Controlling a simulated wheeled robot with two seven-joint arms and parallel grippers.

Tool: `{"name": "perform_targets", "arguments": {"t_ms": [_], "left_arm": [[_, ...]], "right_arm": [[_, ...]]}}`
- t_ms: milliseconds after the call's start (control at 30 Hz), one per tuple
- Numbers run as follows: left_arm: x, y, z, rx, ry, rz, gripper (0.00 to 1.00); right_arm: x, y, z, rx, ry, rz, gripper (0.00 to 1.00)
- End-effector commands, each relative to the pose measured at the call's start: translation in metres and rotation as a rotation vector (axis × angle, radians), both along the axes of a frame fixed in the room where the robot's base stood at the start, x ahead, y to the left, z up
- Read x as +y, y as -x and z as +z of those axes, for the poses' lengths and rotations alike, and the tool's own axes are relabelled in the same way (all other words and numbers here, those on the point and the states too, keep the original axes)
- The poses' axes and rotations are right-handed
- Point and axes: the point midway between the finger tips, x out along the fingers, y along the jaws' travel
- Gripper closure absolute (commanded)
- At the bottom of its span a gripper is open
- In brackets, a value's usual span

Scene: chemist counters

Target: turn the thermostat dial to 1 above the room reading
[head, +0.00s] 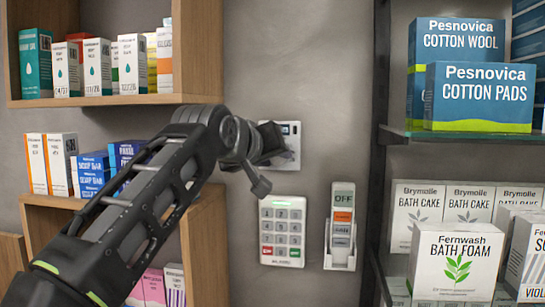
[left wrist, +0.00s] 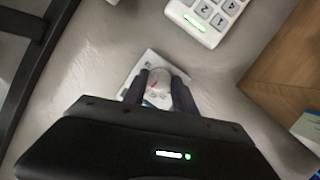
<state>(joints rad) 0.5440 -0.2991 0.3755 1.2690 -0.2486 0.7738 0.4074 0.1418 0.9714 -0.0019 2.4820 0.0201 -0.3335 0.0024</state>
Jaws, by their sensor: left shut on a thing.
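The thermostat (head: 294,158) is a white plate on the grey wall, partly hidden behind my left gripper (head: 270,140). A small display shows at its upper edge, too small to read. In the left wrist view the thermostat plate (left wrist: 149,60) lies beyond the fingers. The dial's numbers cannot be read. My right gripper is in neither view.
Just below the thermostat, a white keypad (head: 283,232) and a holder with a slider card (head: 341,228) are on the wall. Wooden shelves (head: 110,101) with boxes stand at the left. A glass shelf unit (head: 460,136) with boxes stands at the right.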

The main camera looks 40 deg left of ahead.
Motion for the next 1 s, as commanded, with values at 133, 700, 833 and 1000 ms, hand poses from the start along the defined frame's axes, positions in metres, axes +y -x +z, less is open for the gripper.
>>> {"name": "perform_targets", "arguments": {"t_ms": [133,700,833,1000], "left_arm": [[-0.0017,-0.0017,-0.0016,0.072,-0.121,-0.004,1.00],[-0.0040,-0.0028,-0.0019,0.276,-0.483,-0.004,1.00],[-0.0043,-0.0028,-0.0018,0.292,-0.513,-0.004,1.00],[-0.0042,-0.0028,-0.0020,0.302,-0.529,-0.004,1.00]], "right_arm": [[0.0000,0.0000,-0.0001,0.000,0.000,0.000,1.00],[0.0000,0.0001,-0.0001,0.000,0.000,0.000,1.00],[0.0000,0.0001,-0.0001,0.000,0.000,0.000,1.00],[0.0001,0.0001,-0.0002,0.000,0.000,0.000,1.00]]}}
